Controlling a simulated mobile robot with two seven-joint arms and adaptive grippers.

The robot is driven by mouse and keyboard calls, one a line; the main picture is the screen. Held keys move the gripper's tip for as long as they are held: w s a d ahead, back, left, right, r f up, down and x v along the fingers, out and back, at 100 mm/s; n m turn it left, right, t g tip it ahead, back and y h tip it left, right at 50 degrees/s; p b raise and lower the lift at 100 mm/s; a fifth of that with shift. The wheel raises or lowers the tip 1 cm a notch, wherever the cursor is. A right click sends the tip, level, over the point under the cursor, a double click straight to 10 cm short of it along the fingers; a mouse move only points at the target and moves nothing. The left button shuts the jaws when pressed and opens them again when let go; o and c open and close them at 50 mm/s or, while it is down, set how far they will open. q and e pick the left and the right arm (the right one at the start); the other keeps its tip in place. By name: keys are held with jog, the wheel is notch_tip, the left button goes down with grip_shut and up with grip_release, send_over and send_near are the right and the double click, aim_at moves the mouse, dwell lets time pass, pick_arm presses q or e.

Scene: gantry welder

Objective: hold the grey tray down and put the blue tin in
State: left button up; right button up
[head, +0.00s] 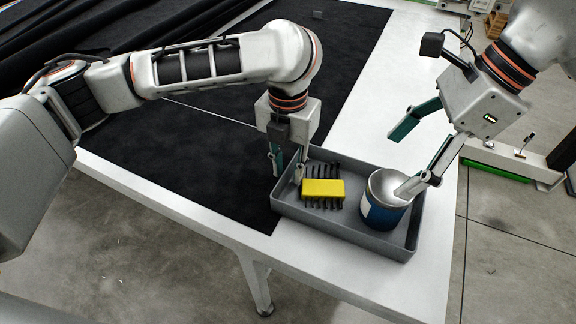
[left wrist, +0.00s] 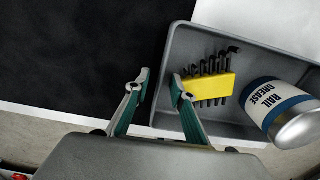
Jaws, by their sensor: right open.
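The grey tray (head: 345,235) lies on the white table near its front right corner; its wall also shows in the left wrist view (left wrist: 160,85). The blue tin (head: 380,215) stands inside at the tray's right end, silver top up; its label reads "RAIL GREASE" in the left wrist view (left wrist: 268,98). My left gripper (head: 287,172) is at the tray's left wall, its fingers (left wrist: 159,88) apart on either side of it; contact cannot be told. My right gripper (head: 398,163) is open, one finger overlapping the tin's top, the other away to the left.
A yellow holder with dark hex keys (head: 323,189) lies in the tray's left half, close to my left gripper; it also shows in the left wrist view (left wrist: 208,87). Black cloth (head: 190,150) covers the table to the left. White table top (head: 400,75) is clear behind the tray.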

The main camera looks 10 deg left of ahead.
pick_arm(q)
notch_tip(320, 180, up, 12)
dwell(0.6)
jog(key=shift+s, duration=0.1)
dwell(0.4)
